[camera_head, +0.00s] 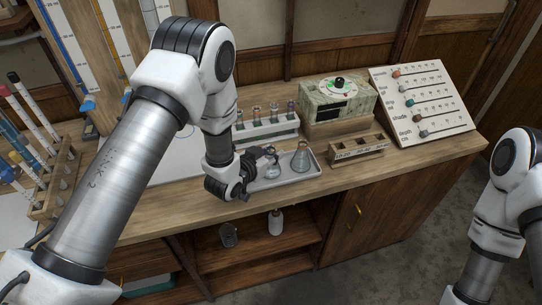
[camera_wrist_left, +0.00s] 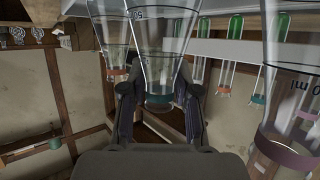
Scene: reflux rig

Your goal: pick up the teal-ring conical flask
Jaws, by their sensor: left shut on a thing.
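The teal-ring conical flask (camera_wrist_left: 152,55) is clear glass with a teal band (camera_wrist_left: 158,101) at its neck. My left gripper (camera_wrist_left: 158,112) is shut on that neck, one finger on each side. In the head view the left gripper (camera_head: 254,166) is over the left part of a grey tray (camera_head: 291,180), with the held flask (camera_head: 272,168) partly hidden by it. I cannot tell whether the flask touches the tray. A flask with an orange ring (camera_wrist_left: 117,72) and one with a purple ring (camera_wrist_left: 287,153) flank it in the wrist view. My right gripper is out of view.
A white tube rack (camera_head: 267,133) stands behind the tray. A wooden block with slots (camera_head: 357,150), a speckled box with a dial (camera_head: 338,103) and a slider board (camera_head: 421,103) stand to the right. Another flask (camera_head: 301,158) stands on the tray's right part.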

